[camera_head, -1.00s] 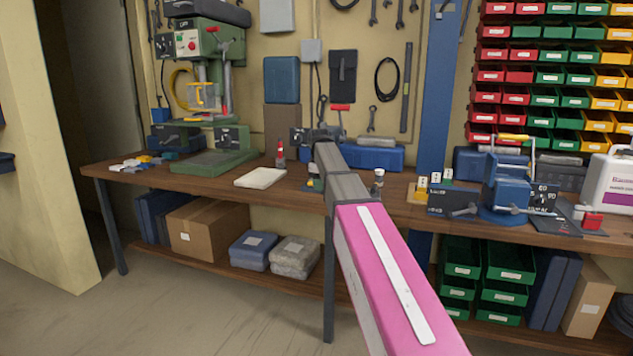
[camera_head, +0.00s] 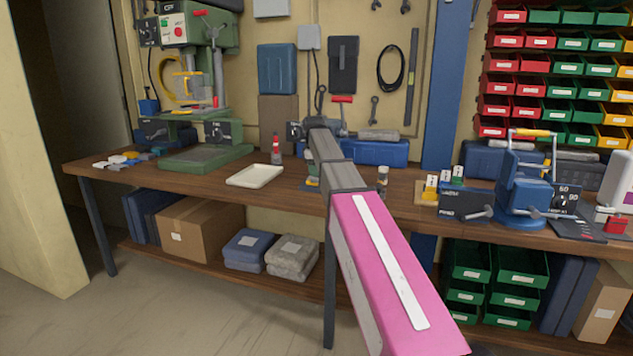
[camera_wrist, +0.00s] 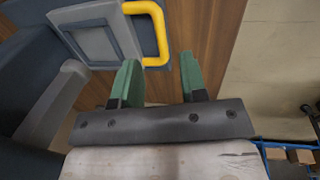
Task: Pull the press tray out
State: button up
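In the wrist view, a grey square tray front (camera_wrist: 95,38) with a yellow loop handle (camera_wrist: 160,30) sits in a dark blue-grey machine body (camera_wrist: 30,60) above the wooden bench top. My gripper (camera_wrist: 158,68) has two green fingers spread apart with nothing between them. The fingertips point toward the handle and are close to it; whether they touch it I cannot tell. In the head view, my pink and grey arm reaches over the bench; my gripper and most of what lies beyond the arm's end are hidden.
The wooden bench (camera_head: 245,205) carries a green drill press (camera_head: 210,155) at left, a cream shallow tray (camera_head: 255,175), and a blue vise-like machine (camera_head: 525,188) at right. A blue case (camera_head: 375,152) lies behind my arm. Floor in front of the bench at left is clear.

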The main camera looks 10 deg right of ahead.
aim_at(316, 184)
jog(key=shift+w+d+f, duration=0.1)
jog(key=shift+w+f, duration=0.05)
jog(key=shift+f, duration=0.75)
jog(key=shift+w+d+f, duration=0.1)
jog(key=shift+w+f, duration=0.05)
jog(key=shift+f, duration=0.75)
jog(key=shift+w+f, duration=0.15)
jog(key=shift+f, duration=0.75)
jog(key=shift+s, duration=0.1)
grip_shut()
